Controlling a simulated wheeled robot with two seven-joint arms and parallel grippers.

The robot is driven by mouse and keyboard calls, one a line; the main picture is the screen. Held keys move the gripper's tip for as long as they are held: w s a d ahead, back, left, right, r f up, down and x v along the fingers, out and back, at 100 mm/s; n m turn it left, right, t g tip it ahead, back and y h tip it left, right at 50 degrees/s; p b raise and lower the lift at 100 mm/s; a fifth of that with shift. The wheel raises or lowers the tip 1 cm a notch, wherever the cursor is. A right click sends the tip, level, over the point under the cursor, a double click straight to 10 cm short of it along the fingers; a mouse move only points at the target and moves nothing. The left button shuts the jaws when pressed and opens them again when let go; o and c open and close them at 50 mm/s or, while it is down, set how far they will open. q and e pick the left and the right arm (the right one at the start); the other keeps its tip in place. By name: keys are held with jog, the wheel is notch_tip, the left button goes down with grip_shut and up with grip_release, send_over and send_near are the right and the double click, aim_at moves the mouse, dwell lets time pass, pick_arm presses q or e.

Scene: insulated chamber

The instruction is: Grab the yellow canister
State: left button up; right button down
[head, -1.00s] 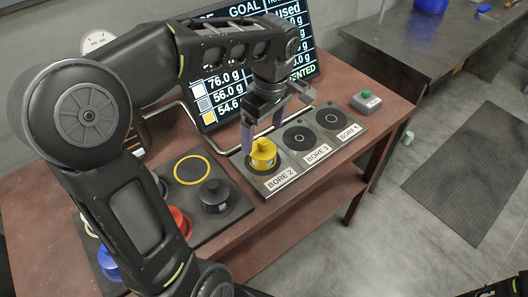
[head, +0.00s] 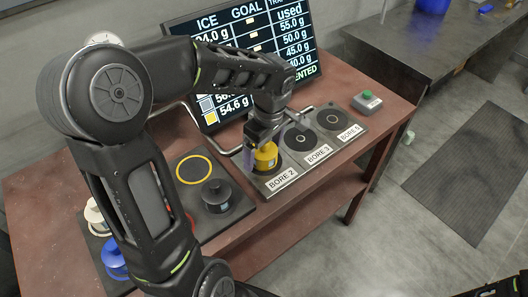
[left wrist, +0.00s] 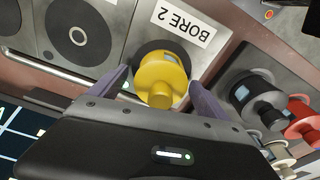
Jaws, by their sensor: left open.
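The yellow canister (head: 266,159) stands upright on the BORE 2 position of the grey bore plate (head: 318,156). In the left wrist view the yellow canister (left wrist: 162,78) lies between the two purple fingers of my left gripper (left wrist: 161,90). In the head view my left gripper (head: 264,147) reaches down over the canister, one finger on each side. It is open, and a gap shows between the canister and the fingers in the wrist view. The gripper hides part of the canister's top in the head view. My right gripper is not in view.
A black canister (head: 216,196) and a blue one (head: 113,258) stand on the left plate, with an empty yellow ring (head: 194,168). A screen (head: 290,40) stands behind; a green-button box (head: 367,101) is at right.

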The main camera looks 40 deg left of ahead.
pick_arm(q)
jog(key=shift+f, duration=0.1)
jog(key=shift+c, duration=0.6)
jog(key=c, duration=1.4)
jog(key=shift+c, duration=0.2)
notch_tip(320, 180, up, 10)
jog(key=shift+r+b, duration=0.1)
jog(key=shift+b, duration=0.2)
